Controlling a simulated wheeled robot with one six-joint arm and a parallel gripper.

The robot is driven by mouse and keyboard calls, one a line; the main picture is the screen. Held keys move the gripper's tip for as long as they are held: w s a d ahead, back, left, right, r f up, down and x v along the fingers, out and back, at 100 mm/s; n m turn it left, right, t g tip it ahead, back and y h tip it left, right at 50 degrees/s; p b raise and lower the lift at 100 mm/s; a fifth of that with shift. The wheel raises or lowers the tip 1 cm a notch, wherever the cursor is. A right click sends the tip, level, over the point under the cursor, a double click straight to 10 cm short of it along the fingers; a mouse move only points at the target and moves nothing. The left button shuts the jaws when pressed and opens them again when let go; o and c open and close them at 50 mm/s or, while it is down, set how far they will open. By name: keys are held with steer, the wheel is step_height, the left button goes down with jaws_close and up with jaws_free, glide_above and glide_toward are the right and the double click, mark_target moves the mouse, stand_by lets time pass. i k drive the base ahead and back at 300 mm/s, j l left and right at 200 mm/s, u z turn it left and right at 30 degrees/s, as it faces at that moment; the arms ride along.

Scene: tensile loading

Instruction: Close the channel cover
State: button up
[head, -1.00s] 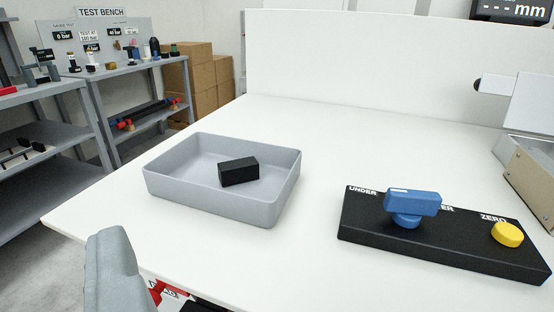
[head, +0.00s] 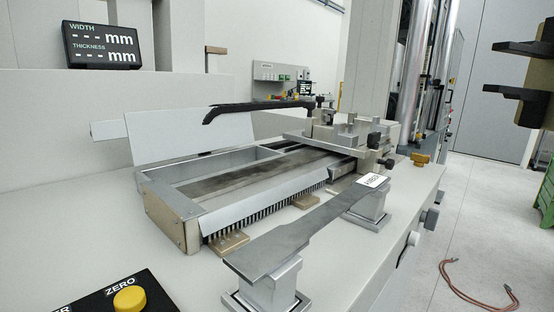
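The measuring device (head: 172,212) stands on the bench with a long open channel (head: 245,175) facing up. A pale flat panel (head: 190,138), which looks like the channel cover, stands tilted up along the channel's far side. The channel is uncovered and its grey floor shows. A second pale strip (head: 262,207) slopes along the near side above a row of dark bristles. A black curved bar (head: 255,110) reaches over the channel from the carriage (head: 345,135) at the right end.
A flat grey metal specimen (head: 305,228) lies across two metal stands (head: 272,290) in front of the device. A black panel with a yellow ZERO button (head: 130,299) is at lower left. A display (head: 101,45) stands behind.

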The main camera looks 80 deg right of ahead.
mark_target(158, 135)
steer(key=z, duration=2.3)
